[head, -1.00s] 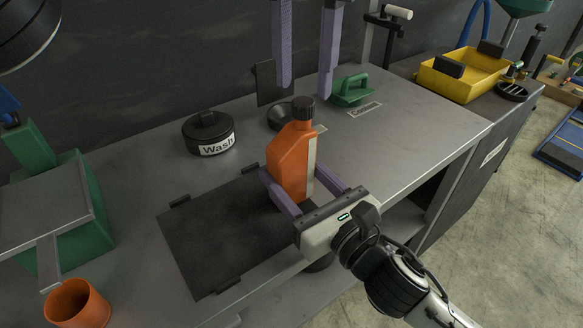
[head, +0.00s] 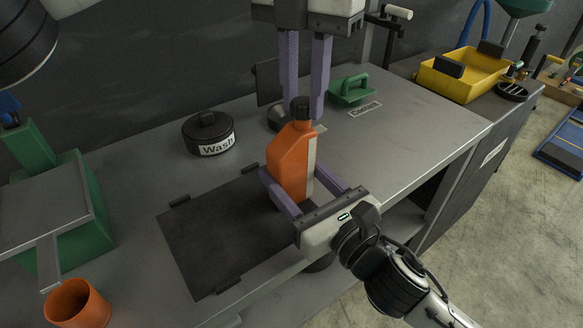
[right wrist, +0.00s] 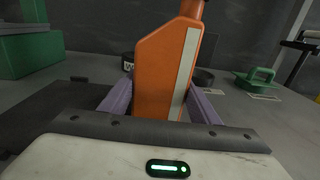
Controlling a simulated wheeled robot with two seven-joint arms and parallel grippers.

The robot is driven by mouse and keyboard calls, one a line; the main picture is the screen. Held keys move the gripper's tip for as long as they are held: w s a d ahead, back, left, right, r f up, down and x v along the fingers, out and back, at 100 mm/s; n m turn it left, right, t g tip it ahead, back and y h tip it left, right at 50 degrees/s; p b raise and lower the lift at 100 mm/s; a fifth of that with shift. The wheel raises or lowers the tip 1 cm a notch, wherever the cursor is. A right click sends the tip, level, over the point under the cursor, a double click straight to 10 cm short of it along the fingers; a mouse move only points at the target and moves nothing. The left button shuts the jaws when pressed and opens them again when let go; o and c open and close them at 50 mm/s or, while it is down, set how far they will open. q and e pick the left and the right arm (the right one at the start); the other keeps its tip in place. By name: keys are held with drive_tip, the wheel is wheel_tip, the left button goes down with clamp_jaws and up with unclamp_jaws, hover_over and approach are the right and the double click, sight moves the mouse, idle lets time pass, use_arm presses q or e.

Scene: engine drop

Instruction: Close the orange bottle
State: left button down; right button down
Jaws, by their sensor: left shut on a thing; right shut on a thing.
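The orange bottle (head: 288,166) stands upright at the right edge of the black mat, and its body also shows in the right wrist view (right wrist: 166,75). A black cap (head: 302,108) sits on its neck; whether it is screwed tight cannot be told. My right gripper (head: 291,168) is shut on the bottle's body, one finger on each side. My left gripper (head: 303,115) points straight down from above, its purple fingers on either side of the cap, shut on it. The cap is outside the right wrist view.
The black mat (head: 210,240) lies on the grey bench. A black "Wash" container (head: 208,134) stands behind left, a dark funnel-like piece (head: 278,118) behind the bottle. A green handled tool (head: 351,91) is behind right. An orange cup (head: 77,304) stands front left. The bench's right side is clear.

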use_arm(q)
drive_tip(key=c, duration=1.4)
unclamp_jaws()
wheel_tip(320, 180, up, 8)
drive_tip(key=shift+f, duration=0.2)
use_arm(e)
drive_tip(key=c, duration=0.6)
unclamp_jaws()
drive_tip(key=shift+o, duration=0.2)
